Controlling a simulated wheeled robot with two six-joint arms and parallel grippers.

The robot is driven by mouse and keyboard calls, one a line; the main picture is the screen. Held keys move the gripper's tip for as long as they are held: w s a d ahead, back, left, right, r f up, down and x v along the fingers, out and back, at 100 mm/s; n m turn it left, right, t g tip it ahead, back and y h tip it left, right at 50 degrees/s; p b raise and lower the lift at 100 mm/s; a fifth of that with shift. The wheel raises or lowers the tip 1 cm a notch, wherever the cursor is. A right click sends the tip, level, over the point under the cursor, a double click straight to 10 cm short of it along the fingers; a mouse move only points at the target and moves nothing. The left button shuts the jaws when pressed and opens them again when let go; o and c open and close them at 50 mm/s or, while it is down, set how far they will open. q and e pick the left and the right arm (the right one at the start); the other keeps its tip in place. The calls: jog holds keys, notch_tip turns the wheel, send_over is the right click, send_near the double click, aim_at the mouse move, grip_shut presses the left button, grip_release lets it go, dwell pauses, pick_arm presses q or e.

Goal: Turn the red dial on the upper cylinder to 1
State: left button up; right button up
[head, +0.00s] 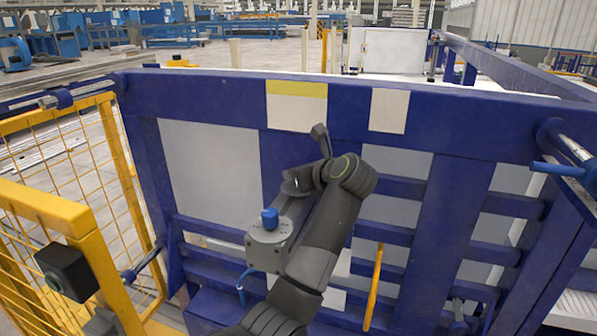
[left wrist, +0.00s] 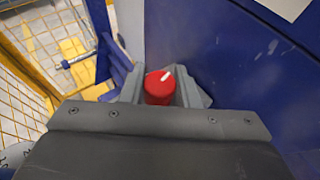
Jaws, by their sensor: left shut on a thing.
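The red dial (left wrist: 159,87) is a small red knob with a white mark on its top, pointing up and to the right in the left wrist view. My left gripper (left wrist: 161,93) has its two grey fingers on either side of the dial, closed on it. The lower part of the dial and the cylinder under it are hidden behind my gripper's dark plate. In the head view my dark arm crosses the middle of the picture; the dial and my fingertips cannot be made out there. My right gripper is in neither view.
A large blue frame (head: 460,205) with white panels stands close in front. A yellow mesh fence (head: 127,175) is at the left, and it also shows in the left wrist view (left wrist: 20,55). A yellow bar (head: 374,288) stands right of my arm.

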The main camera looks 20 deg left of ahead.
pick_arm(q)
jog(key=n+g+y+b, duration=0.1)
jog(key=n+g+y, duration=0.1)
jog(key=n+g, duration=0.1)
jog(key=shift+n+g+y+b, duration=0.6)
jog(key=shift+n+g+b, duration=0.5)
jog(key=shift+n+g, duration=0.95)
jog(key=shift+g, duration=0.45)
jog(key=o, duration=1)
jog(key=shift+r+b, duration=0.1)
jog(key=shift+b, duration=0.2)
jog(key=shift+r, duration=0.35)
notch_tip(320, 180, up, 9)
jog(key=shift+p, duration=0.3)
